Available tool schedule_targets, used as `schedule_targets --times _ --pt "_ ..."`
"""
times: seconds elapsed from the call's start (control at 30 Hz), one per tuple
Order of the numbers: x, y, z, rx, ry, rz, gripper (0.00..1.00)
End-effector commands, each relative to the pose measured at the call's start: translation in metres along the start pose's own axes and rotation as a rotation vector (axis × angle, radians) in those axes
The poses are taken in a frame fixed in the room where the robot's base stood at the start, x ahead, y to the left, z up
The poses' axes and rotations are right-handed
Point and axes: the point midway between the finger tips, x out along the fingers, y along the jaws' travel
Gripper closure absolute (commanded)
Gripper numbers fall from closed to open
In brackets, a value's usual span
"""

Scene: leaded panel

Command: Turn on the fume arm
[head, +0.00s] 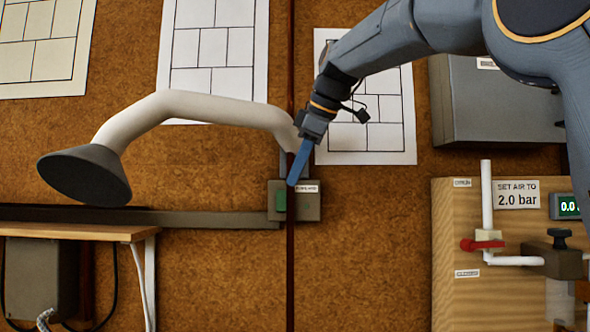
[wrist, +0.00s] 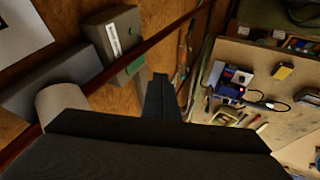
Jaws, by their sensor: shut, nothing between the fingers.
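The fume arm (head: 190,106) is a pale bent tube with a dark grey hood (head: 85,174) at its left end, in front of the brown wall. Its right end meets a post near a grey switch box (head: 309,205) with a green button (head: 281,200) and a small label. The box also shows in the wrist view (wrist: 95,40), with its green part (wrist: 134,66). My gripper (head: 294,178) is shut and empty, its blue fingers pointing down in front of the box's upper part, just right of the green button. I cannot tell whether they touch the box.
At right stands a wooden panel (head: 450,225) with a red-handled valve (head: 481,243) and a display. A wooden bench (head: 75,232) is at lower left. The wrist view shows a cluttered worktop (wrist: 265,65).

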Motion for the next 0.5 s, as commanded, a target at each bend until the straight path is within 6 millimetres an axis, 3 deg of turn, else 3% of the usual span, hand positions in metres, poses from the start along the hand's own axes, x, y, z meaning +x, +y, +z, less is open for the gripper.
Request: schedule_targets --times 0.33,0.5 --pt "0.069 -0.001 -0.001 -0.002 -0.001 -0.005 1.0" --pt "0.08 0.02 0.0 0.0 0.0 -0.001 1.0"
